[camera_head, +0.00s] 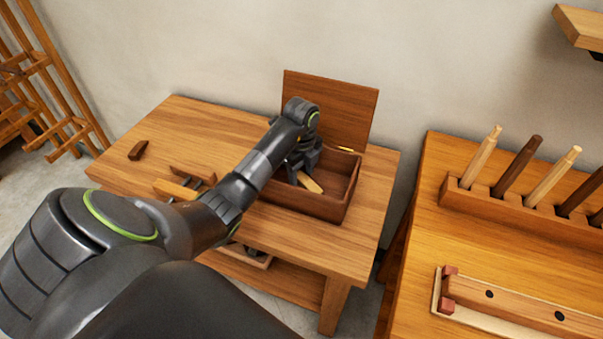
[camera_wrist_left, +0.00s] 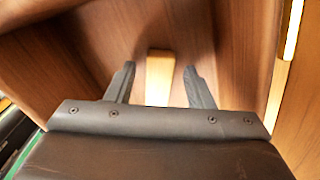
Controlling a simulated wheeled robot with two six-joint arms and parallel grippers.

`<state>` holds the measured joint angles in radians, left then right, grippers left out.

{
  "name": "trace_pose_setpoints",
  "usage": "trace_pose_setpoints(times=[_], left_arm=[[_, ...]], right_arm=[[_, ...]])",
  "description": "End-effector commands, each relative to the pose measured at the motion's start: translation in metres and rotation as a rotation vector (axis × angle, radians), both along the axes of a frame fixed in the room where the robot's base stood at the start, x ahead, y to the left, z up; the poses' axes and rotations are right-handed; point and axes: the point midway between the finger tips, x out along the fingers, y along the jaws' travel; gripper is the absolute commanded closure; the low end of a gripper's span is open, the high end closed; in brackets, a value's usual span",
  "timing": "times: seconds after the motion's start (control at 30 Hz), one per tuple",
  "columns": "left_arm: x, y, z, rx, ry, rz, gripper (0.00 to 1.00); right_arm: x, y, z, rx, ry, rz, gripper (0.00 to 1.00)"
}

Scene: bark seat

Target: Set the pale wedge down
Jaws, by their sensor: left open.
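The pale wedge (camera_head: 309,182) lies inside the open dark wooden box (camera_head: 325,209), on its floor as far as I can see. In the left wrist view the wedge (camera_wrist_left: 159,78) sits between the two spread fingers, with a gap on each side. My left gripper (camera_head: 298,176) reaches down into the box and is open; its fingers also show in the left wrist view (camera_wrist_left: 159,82). The near end of the wedge is hidden behind the gripper body in the left wrist view. My right gripper is not in view.
The box lid (camera_head: 330,105) stands open at the back near the wall. A dark wedge (camera_head: 138,150) lies at the table's left. Wooden pieces (camera_head: 180,187) lie near my arm. At right, another bench holds a peg rack (camera_head: 520,212) and a jig (camera_head: 500,300).

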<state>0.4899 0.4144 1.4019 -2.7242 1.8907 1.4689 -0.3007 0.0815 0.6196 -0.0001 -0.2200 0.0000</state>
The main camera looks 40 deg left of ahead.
Motion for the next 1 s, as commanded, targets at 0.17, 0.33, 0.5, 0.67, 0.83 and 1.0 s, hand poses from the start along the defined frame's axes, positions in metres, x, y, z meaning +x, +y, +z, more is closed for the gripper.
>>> trace_pose_setpoints(times=[0.17,0.33,0.5,0.67,0.83,1.0], left_arm=[[0.002,0.001,0.036,0.003,-0.008,-0.002,0.52],[0.0,0.0,0.068,0.0,0.0,0.001,0.52],[0.0,0.0,0.089,0.0,0.0,0.001,0.52],[0.0,0.0,0.104,0.0,0.0,0.0,0.52],[0.0,0.0,0.112,0.0,0.0,0.0,0.52],[0.0,0.0,0.114,0.0,0.0,0.0,0.52]], right_arm=[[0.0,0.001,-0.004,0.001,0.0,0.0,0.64],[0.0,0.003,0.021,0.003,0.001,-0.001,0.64],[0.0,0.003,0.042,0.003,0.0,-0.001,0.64],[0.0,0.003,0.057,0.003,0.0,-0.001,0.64],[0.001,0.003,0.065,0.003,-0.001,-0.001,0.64],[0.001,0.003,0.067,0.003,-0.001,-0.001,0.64]])
